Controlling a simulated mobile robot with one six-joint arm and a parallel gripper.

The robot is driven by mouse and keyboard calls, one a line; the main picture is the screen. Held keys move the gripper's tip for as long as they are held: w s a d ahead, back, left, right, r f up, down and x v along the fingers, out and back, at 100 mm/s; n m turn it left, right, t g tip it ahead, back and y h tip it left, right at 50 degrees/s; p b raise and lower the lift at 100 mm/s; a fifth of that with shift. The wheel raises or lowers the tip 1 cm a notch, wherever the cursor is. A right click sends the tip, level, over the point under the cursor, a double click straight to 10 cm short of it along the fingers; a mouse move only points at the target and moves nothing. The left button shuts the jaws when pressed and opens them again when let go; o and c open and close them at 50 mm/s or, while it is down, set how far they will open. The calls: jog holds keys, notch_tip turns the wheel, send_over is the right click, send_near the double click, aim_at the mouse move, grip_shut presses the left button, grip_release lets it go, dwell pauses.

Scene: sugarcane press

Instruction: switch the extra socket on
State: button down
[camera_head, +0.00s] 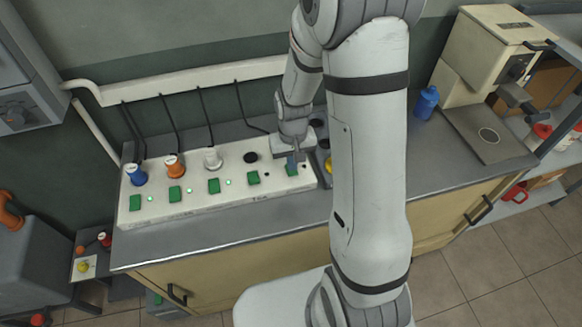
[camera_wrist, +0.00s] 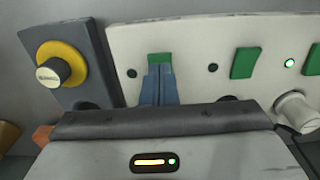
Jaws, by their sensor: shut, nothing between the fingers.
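A white socket strip (camera_head: 220,195) lies on the counter with a row of green switches. The rightmost green switch (camera_head: 291,171) is partly covered by my gripper (camera_head: 292,160), which is shut and empty with its fingertips right at it. In the wrist view this green switch (camera_wrist: 160,59) shows just past my shut blue-grey fingertips (camera_wrist: 158,72); I cannot tell whether they touch it. The small lamp (camera_wrist: 131,73) beside it is dark. The neighbouring green switch (camera_wrist: 245,62) also has a dark lamp (camera_wrist: 213,68). Labels on the strip are too small to read.
Blue (camera_head: 136,175), orange (camera_head: 174,166) and white (camera_head: 212,159) plugs stand in the strip, with lit green lamps by their switches. A dark panel with a yellow-ringed knob (camera_wrist: 62,66) adjoins the strip. A blue bottle (camera_head: 426,102) and a cream machine (camera_head: 482,55) stand right.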

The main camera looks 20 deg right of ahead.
jog(key=shift+f+b, duration=0.8)
jog(key=shift+f, duration=0.15)
dwell(0.6)
jog(key=shift+r, duration=0.1)
jog(key=shift+r+p, duration=2.5)
jog(key=shift+r, duration=1)
jog(key=s+r+t, duration=0.3)
jog(key=s+r, duration=1.2)
jog(key=r, duration=0.4)
jog(key=shift+s+d+r, duration=0.3)
jog(key=shift+r, duration=0.05)
